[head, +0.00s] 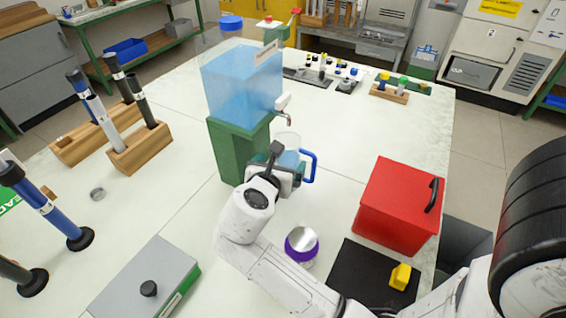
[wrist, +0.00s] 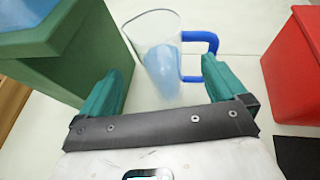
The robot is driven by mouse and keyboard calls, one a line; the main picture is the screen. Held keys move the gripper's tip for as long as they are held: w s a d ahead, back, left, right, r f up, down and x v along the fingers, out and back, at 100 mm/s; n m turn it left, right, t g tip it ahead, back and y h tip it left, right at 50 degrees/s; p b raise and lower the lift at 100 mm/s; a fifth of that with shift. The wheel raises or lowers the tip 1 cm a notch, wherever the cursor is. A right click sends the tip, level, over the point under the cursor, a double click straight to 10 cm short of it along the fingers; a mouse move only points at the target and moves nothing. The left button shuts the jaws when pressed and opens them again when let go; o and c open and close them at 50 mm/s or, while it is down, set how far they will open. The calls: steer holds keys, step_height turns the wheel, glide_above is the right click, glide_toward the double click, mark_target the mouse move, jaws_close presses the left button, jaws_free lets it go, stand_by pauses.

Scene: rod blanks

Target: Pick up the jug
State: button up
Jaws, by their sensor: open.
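The jug is clear with a blue handle and some blue liquid in it. It stands on the table below the tap of the blue water tank (head: 240,85), just right of the tank's green stand (head: 232,150). In the wrist view the jug (wrist: 158,60) is ahead of my gripper (wrist: 162,85), whose green fingers are spread wide. The jug's handle (head: 310,165) points right in the head view, beside my gripper (head: 288,165). Nothing is held. My wrist hides part of the jug in the head view.
A red box (head: 395,208) with a black handle stands to the right. A black mat (head: 350,280) holds a yellow block (head: 400,276). A purple-rimmed round container (head: 301,244) stands near my arm. Wooden rod holders (head: 140,150) are at left.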

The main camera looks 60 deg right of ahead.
mark_target(288, 155)
steer(key=x, duration=0.3)
steer(key=shift+f+x, duration=0.15)
steer(key=shift+x, duration=1.15)
steer(key=shift+f+x, duration=0.15)
steer(key=shift+x, duration=1.1)
steer(key=shift+a, duration=0.1)
steer(key=shift+c, duration=0.2)
steer(key=c, duration=1.3)
